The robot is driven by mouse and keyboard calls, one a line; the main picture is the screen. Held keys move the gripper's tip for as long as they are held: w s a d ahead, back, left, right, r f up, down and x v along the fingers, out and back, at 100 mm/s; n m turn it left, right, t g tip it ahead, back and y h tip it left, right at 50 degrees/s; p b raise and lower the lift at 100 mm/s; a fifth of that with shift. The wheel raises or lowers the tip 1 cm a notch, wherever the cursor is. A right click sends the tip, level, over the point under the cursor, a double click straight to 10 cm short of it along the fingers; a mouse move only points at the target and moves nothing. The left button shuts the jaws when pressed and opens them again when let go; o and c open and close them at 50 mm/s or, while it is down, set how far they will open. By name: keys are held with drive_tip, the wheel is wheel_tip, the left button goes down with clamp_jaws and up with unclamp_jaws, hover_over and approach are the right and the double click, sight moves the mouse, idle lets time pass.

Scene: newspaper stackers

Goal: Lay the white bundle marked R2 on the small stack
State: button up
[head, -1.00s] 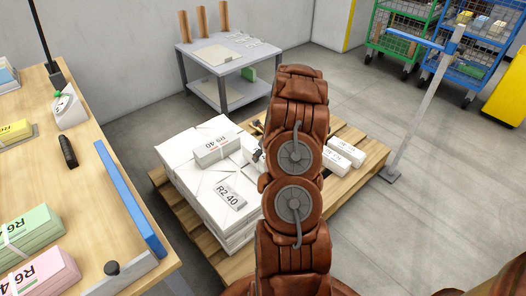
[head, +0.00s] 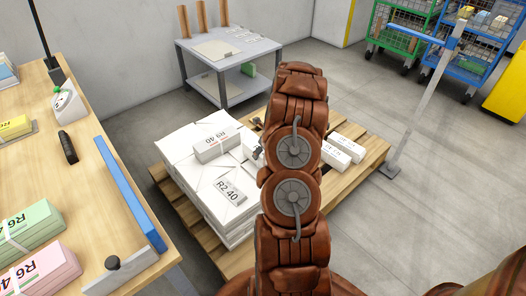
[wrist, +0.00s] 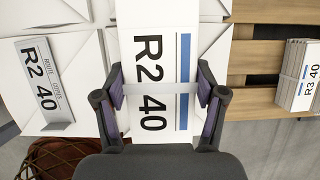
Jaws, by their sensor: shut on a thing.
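A white bundle marked R2 40, with a blue stripe (wrist: 153,75), is gripped between the fingers of my gripper (wrist: 165,95). In the head view this bundle (head: 216,147) is over the big white stack (head: 190,172); I cannot tell whether it touches the stack. My arm hides most of the gripper there. A grey R2 40 plate (head: 230,191) lies on the big stack, and shows left of the bundle in the wrist view (wrist: 44,85). A low pair of white bundles (head: 338,151) lies at the pallet's right; the wrist view shows an R3 40 bundle (wrist: 299,78) there.
The wooden pallet (head: 372,152) has bare slats around the low pair. A workbench (head: 95,205) with green (head: 28,228) and pink (head: 42,270) bundles stands at left. A grey cart (head: 235,50) stands behind, a blue-topped post (head: 425,95) at right. Open floor lies right.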

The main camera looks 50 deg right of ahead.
drive_tip(key=shift+f, duration=0.3)
drive_tip(key=o, duration=1.9)
drive_tip(key=v, duration=1.2)
